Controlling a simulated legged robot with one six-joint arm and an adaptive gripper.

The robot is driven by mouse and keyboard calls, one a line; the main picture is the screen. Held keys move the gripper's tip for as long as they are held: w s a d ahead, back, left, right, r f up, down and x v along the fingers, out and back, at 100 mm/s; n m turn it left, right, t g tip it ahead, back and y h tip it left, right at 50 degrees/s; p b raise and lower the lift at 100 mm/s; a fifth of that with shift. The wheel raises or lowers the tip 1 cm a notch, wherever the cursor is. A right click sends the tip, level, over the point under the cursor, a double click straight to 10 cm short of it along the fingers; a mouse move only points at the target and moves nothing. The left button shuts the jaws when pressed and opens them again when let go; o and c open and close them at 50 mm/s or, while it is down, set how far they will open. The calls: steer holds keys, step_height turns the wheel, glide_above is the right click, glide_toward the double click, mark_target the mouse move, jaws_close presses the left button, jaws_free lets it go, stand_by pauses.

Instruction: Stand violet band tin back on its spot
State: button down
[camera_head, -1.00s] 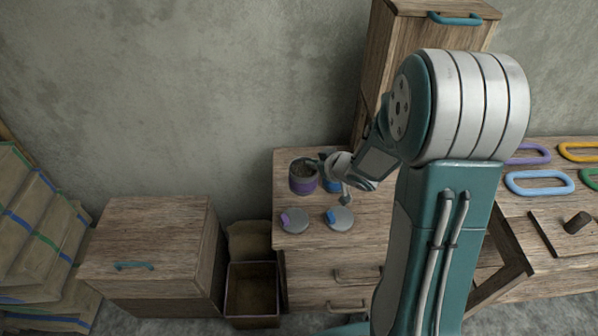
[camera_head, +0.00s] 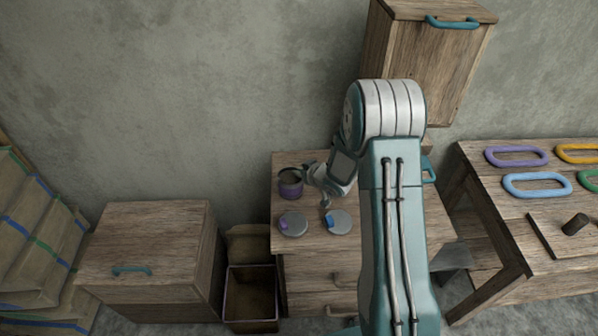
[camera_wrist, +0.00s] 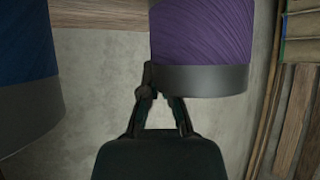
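The violet band tin (camera_head: 290,190) is open-topped, grey-rimmed and upright over the back left of the small cabinet's top. In the wrist view, which looks upside down, its violet band (camera_wrist: 205,35) and grey rim fill the upper right. My gripper (camera_head: 306,176) reaches it from the right. In the wrist view my gripper (camera_wrist: 163,92) has one finger at the tin's edge and the other passing behind the rim. It appears shut on the tin's wall. The tin's base is out of the wrist view, so I cannot tell whether it touches the wood.
A blue-banded tin (camera_wrist: 25,45) stands close by. A violet-tabbed lid (camera_head: 293,224) and a blue-tabbed lid (camera_head: 340,222) lie in front on the cabinet top (camera_head: 310,252). A wall cabinet (camera_head: 425,55) hangs at back right. An open bin (camera_head: 251,295) stands lower left.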

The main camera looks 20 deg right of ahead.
steer(key=c, duration=0.8)
jaws_free()
steer(key=s+d+r+m+h, duration=0.2)
steer(key=s+d+r+h, duration=0.1)
steer(key=s+r, duration=0.65)
steer(key=s+d+r+m+h, duration=0.1)
steer(key=s+d+r+h, duration=0.4)
steer(key=r, duration=0.8)
steer(key=s+a+r+g+y, duration=0.1)
steer(key=s+a+r, duration=0.1)
steer(key=s, duration=0.5)
steer(key=s+a+r+m+g+y, duration=0.1)
steer(key=s+a+r+g, duration=0.1)
steer(key=s+a, duration=0.2)
steer(key=s+a+r+m+g+y, duration=0.1)
steer(key=s+a+r, duration=0.1)
steer(key=s, duration=0.7)
steer(key=shift+s+a+r+g, duration=0.2)
steer(key=shift+s+a+g, duration=0.15)
steer(key=shift+a, duration=0.5)
